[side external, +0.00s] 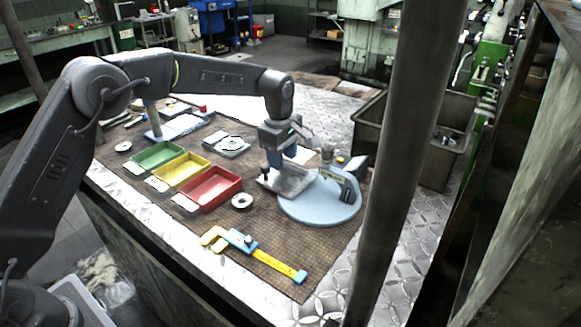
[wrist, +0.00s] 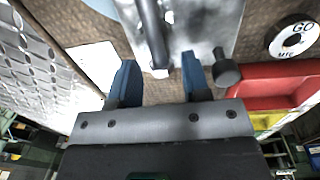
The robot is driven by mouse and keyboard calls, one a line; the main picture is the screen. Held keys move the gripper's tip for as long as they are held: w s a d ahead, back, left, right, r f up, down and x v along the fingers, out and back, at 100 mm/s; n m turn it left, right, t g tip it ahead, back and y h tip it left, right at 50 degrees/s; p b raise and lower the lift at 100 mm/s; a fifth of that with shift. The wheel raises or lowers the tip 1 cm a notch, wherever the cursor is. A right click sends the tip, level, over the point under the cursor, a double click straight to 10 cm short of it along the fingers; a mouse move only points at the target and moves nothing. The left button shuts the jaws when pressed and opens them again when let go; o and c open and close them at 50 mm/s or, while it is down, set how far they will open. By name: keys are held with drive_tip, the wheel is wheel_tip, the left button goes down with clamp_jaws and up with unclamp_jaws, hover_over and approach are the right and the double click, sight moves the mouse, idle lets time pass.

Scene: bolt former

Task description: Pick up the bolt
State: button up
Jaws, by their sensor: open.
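My gripper (side external: 291,151) is over the metal plate (side external: 287,182) at the right of the mat. In the wrist view its two blue fingers (wrist: 160,70) are apart. A dark rod (wrist: 152,30) points into the gap between the fingertips, with a small pale end there; I cannot tell whether it touches them. A dark round-headed peg (wrist: 226,70) is just outside the right finger, by the plate (wrist: 205,35); a dark peg (side external: 264,168) also shows at the plate's left edge in the side view. I cannot tell for certain which piece is the bolt.
A round pale blue base (side external: 318,212) is beside the plate. Red (side external: 212,188), yellow (side external: 180,169) and green (side external: 155,157) trays are to the left. A ring (side external: 242,202) and a yellow-blue caliper (side external: 270,262) lie in front. A thick grey post (side external: 405,150) crosses the side view.

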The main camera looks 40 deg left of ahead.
drive_tip(key=shift+f, duration=0.6)
drive_tip(key=shift+c, duration=0.3)
clamp_jaws()
drive_tip(key=shift+r, duration=0.1)
